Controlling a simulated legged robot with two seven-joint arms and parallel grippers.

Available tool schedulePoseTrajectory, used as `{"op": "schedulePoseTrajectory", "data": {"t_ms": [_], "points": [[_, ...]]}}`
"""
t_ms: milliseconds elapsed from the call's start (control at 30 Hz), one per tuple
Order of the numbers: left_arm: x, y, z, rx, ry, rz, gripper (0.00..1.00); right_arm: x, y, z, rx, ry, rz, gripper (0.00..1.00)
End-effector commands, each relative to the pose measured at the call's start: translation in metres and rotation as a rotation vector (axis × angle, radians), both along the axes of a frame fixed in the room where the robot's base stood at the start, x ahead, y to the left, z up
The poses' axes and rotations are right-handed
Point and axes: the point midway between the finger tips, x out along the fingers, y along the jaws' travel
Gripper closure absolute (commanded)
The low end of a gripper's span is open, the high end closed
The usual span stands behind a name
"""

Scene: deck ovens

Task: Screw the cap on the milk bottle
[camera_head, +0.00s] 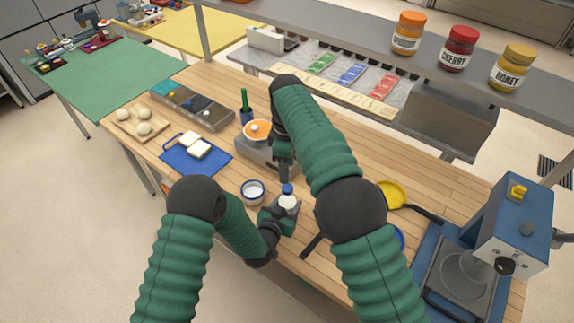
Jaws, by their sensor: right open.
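The milk bottle (289,204) is small and white and stands upright near the front edge of the wooden counter. A blue cap (287,189) sits at its top; I cannot tell whether it is threaded on. My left gripper (284,212) reaches in low from the left and is closed around the bottle's body, which hides most of the lower bottle. My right gripper (285,179) points straight down just above the cap, with its jaws open. Whether its fingertips touch the cap is too small to tell.
A white bowl (253,192) stands close left of the bottle. A scale with an orange bowl (258,130) is behind. A blue board with bread (196,157) lies left. A yellow pan (392,195) and a blue press machine (490,250) are right. Jars stand on the shelf (370,40).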

Motion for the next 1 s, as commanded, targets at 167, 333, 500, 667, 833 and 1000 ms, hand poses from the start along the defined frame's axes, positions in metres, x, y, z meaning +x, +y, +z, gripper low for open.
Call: {"op": "schedulePoseTrajectory", "data": {"t_ms": [167, 333, 500, 667, 833, 1000], "points": [[0.000, 0.000, 0.000, 0.000, -0.001, 0.000, 1.00, -0.001, 0.000, -0.024, -0.001, 0.004, -0.001, 0.52], [0.000, 0.000, 0.000, 0.000, -0.001, 0.000, 1.00, -0.002, 0.000, -0.054, -0.001, 0.003, -0.001, 0.52], [0.000, 0.000, 0.001, 0.000, -0.001, 0.000, 1.00, -0.001, 0.000, -0.073, -0.001, 0.002, -0.001, 0.52], [0.000, 0.000, 0.001, 0.000, -0.001, 0.000, 1.00, -0.001, 0.000, -0.078, 0.000, 0.001, -0.001, 0.52], [0.000, 0.000, 0.001, 0.000, -0.001, 0.000, 1.00, -0.001, 0.000, -0.078, 0.000, 0.001, -0.001, 0.52], [0.000, 0.000, 0.001, 0.000, -0.001, 0.000, 1.00, -0.001, 0.000, -0.078, 0.000, 0.001, -0.001, 0.73]]}}
